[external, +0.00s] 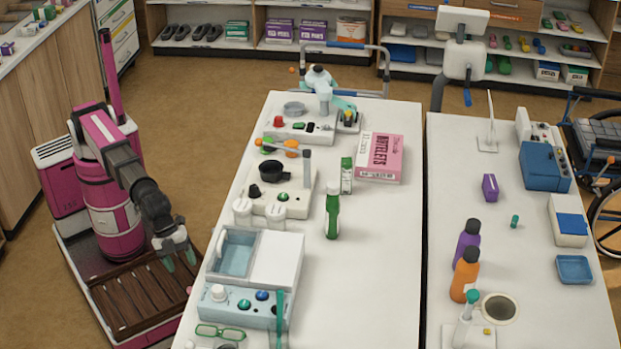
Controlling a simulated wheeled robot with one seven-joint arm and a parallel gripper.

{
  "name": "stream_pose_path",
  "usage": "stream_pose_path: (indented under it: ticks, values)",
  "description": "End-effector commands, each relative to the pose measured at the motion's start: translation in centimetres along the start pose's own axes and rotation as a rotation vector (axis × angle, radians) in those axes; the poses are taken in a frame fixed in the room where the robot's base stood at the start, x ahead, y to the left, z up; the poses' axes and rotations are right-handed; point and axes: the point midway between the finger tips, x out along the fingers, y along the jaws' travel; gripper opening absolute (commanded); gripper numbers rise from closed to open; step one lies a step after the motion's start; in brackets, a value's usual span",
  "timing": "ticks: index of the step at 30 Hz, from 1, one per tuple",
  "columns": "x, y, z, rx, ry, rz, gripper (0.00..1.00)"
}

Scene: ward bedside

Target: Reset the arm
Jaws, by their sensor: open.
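My arm reaches forward and down from my magenta body on the left of the external view. My gripper (178,258) is at the left side of the white table (375,265), low over my own slatted deck and apart from the table edge. Its two greenish fingertips are spread and point down. Nothing shows between them.
Along the table's left side stand a white and blue box unit (275,258), a blue button panel (238,305) and cream devices (272,200). A green bottle (332,215) and a pink box (381,158) stand further in. A second table (525,270) stands right. Brown floor (215,105) is clear behind.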

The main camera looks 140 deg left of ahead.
Motion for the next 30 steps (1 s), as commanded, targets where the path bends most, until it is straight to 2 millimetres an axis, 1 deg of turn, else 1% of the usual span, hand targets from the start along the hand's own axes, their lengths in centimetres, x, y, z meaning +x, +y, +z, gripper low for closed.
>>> stream_pose_path:
  ticks: [1, 5, 6, 11, 15, 17, 18, 24, 27, 30]
  values:
    - [1.2, 1.0, 1.9, -0.019, -0.018, 0.012, 0.60]
    - [4.2, 3.4, 6.0, -0.080, -0.064, 0.044, 0.60]
    - [5.2, 4.2, 7.4, -0.101, -0.080, 0.055, 0.60]
    - [8.5, 7.4, 13.2, -0.186, -0.146, 0.094, 0.60]
    - [10.8, 10.3, 18.3, -0.262, -0.208, 0.123, 0.60]
    - [11.6, 11.6, 20.5, -0.295, -0.235, 0.134, 0.60]
    - [12.2, 12.4, 22.0, -0.318, -0.253, 0.142, 0.60]
    - [13.9, 16.6, 29.2, -0.424, -0.345, 0.173, 0.60]
    - [14.3, 18.3, 32.0, -0.470, -0.384, 0.183, 0.60]
    - [14.6, 19.5, 34.1, -0.504, -0.413, 0.190, 0.60]
